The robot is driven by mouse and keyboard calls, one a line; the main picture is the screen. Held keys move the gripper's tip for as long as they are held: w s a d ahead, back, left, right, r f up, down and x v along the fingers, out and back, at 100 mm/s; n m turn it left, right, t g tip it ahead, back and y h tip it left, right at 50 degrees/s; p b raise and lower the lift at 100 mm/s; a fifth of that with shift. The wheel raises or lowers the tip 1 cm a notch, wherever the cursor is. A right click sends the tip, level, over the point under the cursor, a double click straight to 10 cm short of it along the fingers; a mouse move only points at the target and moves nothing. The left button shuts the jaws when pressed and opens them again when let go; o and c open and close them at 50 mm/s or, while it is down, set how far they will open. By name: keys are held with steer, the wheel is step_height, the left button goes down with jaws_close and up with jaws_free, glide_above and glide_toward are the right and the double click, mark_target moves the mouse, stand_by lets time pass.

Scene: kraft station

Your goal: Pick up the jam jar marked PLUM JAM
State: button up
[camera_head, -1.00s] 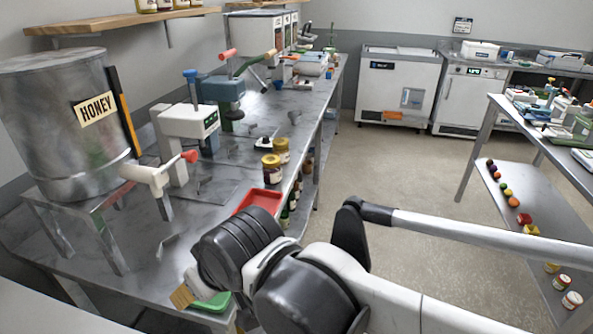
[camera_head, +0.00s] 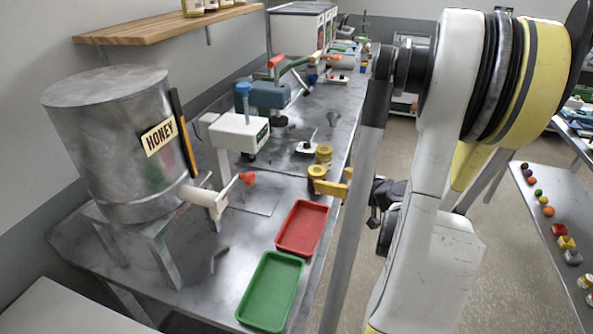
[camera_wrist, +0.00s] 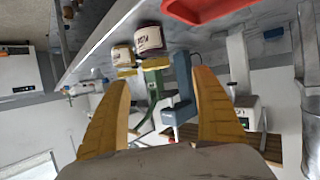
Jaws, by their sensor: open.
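Two jars with yellow lids stand near the right edge of the steel bench, one behind the other. The nearer jar (camera_head: 316,173) looks dark below its lid; the other jar (camera_head: 324,154) is just behind it. In the wrist view the larger jar (camera_wrist: 149,41) and the smaller jar (camera_wrist: 122,56) carry pale labels with dark print too small to read, so I cannot tell which is PLUM JAM. My gripper (camera_head: 338,181) has yellow fingers and is just right of the nearer jar, partly overlapping it in the picture. In the wrist view my gripper (camera_wrist: 162,79) is open and empty, with both jars beyond its fingertips.
A red tray (camera_head: 302,229) and a green tray (camera_head: 270,291) lie in front of the jars. A honey tank (camera_head: 115,140) and a white press-like device (camera_head: 238,132) stand to the left. A lower shelf (camera_head: 545,235) with small items is at the right.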

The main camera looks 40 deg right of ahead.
mark_target(322, 174)
steer(key=b+x, duration=0.1)
steer(key=x, duration=0.4)
steer(key=shift+w+d+f, duration=0.15)
steer(key=shift+w+d, duration=0.05)
steer(key=x, duration=0.1)
steer(key=b+x, duration=0.1)
steer(key=x, duration=0.1)
steer(key=b+x, duration=0.1)
steer(key=x, duration=0.1)
steer(key=shift+d, duration=0.3)
steer(key=c, duration=1.5)
